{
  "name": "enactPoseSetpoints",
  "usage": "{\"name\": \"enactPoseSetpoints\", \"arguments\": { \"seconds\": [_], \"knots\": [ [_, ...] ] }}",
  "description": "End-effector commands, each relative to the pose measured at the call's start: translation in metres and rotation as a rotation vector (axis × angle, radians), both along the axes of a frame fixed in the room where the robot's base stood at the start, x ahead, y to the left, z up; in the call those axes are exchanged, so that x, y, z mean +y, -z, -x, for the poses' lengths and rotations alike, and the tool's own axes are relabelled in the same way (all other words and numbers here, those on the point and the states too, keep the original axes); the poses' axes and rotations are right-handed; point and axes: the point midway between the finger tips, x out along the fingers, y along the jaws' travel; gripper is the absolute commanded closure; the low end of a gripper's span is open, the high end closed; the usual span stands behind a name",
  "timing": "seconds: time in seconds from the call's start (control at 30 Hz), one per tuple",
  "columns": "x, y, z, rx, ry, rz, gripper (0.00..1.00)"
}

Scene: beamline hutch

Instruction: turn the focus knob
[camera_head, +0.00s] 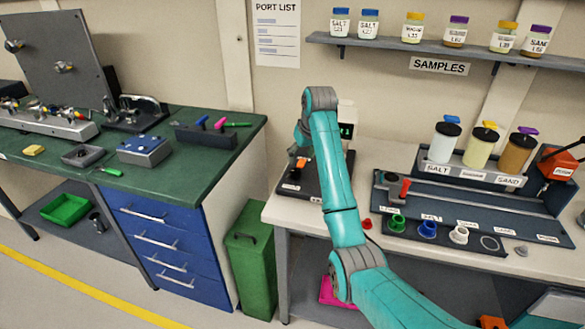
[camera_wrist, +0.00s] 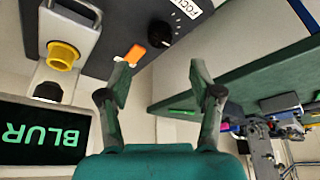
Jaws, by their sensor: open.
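The black focus knob (camera_wrist: 160,33) sits on a dark panel at the top of the wrist view, beside a partly cut-off white label (camera_wrist: 186,8) that reads "FOCU". My gripper (camera_wrist: 158,76) is open, its two fingers spread below the knob in the picture. The knob lies between the fingers' lines but beyond their tips, and nothing is held. An orange piece (camera_wrist: 136,54) stands next to the knob, near the left fingertip. In the head view the dark device base (camera_head: 312,188) is on the right bench; my arm hides part of it, and the knob cannot be made out clearly.
A screen (camera_wrist: 45,130) reading "BLUR" and a yellow-ended tube (camera_wrist: 62,56) are left in the wrist view. A dark tray (camera_head: 470,206) with coloured rings and sample jars lies to the right. The green bench (camera_head: 190,140) is left, across a gap.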

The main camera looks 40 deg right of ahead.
Motion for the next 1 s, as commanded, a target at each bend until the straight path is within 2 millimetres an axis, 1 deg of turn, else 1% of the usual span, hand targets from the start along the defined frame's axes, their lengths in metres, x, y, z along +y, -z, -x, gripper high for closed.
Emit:
{"name": "enactPoseSetpoints", "arguments": {
  "seconds": [0.03, 0.3, 0.5, 0.7, 0.97, 1.0],
  "knots": [
    [0.0, 0.008, -0.002, 0.004, 0.0, -0.002, 0.35],
    [-0.003, 0.052, -0.02, 0.004, 0.0, -0.002, 0.35],
    [-0.005, 0.077, -0.031, 0.003, 0.0, -0.001, 0.35],
    [-0.006, 0.088, -0.035, 0.001, 0.0, 0.0, 0.35],
    [-0.006, 0.088, -0.036, 0.0, 0.0, 0.0, 0.35],
    [-0.006, 0.088, -0.036, 0.0, 0.0, 0.0, 0.4]
  ]
}}
